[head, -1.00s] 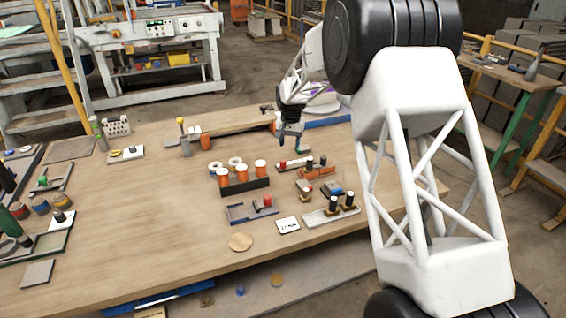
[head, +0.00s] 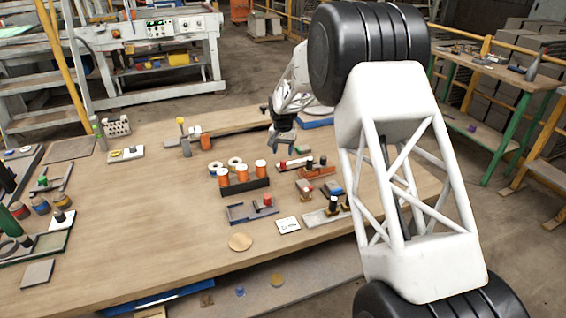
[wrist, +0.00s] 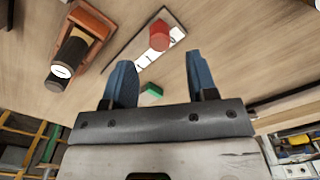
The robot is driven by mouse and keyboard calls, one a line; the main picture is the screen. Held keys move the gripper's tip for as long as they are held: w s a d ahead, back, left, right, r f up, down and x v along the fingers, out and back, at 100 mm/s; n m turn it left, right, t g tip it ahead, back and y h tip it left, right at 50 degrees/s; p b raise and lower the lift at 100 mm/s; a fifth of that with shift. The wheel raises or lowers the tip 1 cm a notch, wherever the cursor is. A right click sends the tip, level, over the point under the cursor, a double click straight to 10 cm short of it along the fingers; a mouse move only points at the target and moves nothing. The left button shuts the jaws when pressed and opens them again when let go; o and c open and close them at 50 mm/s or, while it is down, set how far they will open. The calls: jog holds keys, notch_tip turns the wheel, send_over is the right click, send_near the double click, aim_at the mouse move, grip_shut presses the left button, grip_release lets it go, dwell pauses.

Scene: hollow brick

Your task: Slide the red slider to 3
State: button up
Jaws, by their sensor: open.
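The red slider (head: 283,165) is a small red block on a narrow pale strip at the middle right of the workbench in the head view. In the wrist view the red slider (wrist: 160,36) sits on a grey plate with a white marked label (wrist: 151,56); the marks are too small to read. My gripper (head: 283,151) is open and empty, above the bench and just behind the slider in the head view. In the wrist view its two blue fingers (wrist: 160,58) are spread apart and point toward the slider, with no contact visible.
A green block (wrist: 152,91) shows between the fingers. An orange holder (head: 322,171) with black cylinders stands right of the slider. A black rack (head: 245,187) with orange-topped cylinders stands to the left. The bench's left middle (head: 140,205) is clear.

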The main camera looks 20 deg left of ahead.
aim_at(283, 161)
jog(key=shift+f, duration=3)
grip_shut()
